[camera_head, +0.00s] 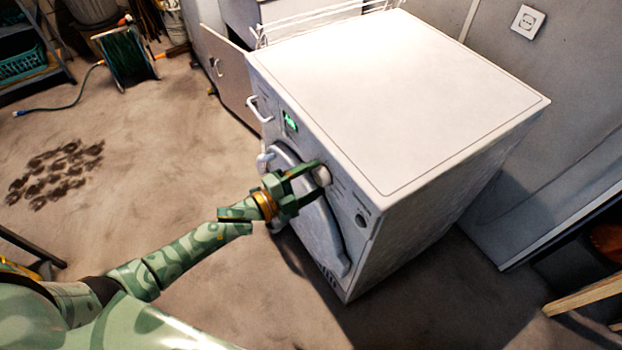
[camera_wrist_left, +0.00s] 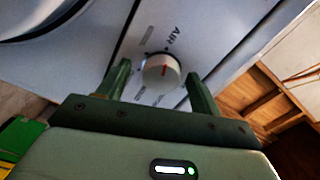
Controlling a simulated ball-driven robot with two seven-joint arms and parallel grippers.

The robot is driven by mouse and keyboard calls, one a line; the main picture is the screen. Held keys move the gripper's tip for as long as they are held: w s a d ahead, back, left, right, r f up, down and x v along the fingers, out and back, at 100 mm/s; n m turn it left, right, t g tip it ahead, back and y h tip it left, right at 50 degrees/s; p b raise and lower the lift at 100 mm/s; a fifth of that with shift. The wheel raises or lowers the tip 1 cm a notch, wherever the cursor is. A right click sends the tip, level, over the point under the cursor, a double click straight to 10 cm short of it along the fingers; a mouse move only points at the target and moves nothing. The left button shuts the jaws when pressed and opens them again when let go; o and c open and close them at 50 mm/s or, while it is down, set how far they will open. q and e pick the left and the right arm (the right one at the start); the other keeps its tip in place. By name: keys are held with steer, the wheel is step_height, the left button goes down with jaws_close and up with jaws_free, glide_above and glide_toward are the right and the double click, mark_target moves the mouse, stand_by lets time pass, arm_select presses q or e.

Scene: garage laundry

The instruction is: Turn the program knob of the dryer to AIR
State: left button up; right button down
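The white dryer (camera_head: 400,95) stands in the middle of the head view, its front panel facing left. Its round white program knob (camera_head: 322,175) shows at the fingertips of my left gripper (camera_head: 304,178). In the left wrist view the knob (camera_wrist_left: 161,73) has a red mark on its face, and the word AIR (camera_wrist_left: 175,35) is printed above it, slightly right. Other printed labels around the knob are too blurred or partly hidden to read. My left gripper (camera_wrist_left: 160,84) is open, one finger on each side of the knob, with visible gaps. My right gripper is not in view.
A green-lit display (camera_head: 290,121), a handle (camera_head: 258,108) and the curved door (camera_head: 318,232) are on the dryer's front. A cabinet (camera_head: 228,75) stands open behind it. A hose reel (camera_head: 124,55) is at the back left.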

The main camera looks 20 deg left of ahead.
arm_select(q)
steer(key=shift+r, duration=0.1)
stand_by(0.3)
steer(key=p+v, duration=0.2)
steer(key=v, duration=1.4)
steer(key=shift+a, duration=0.15)
steer(key=shift+s, duration=0.1)
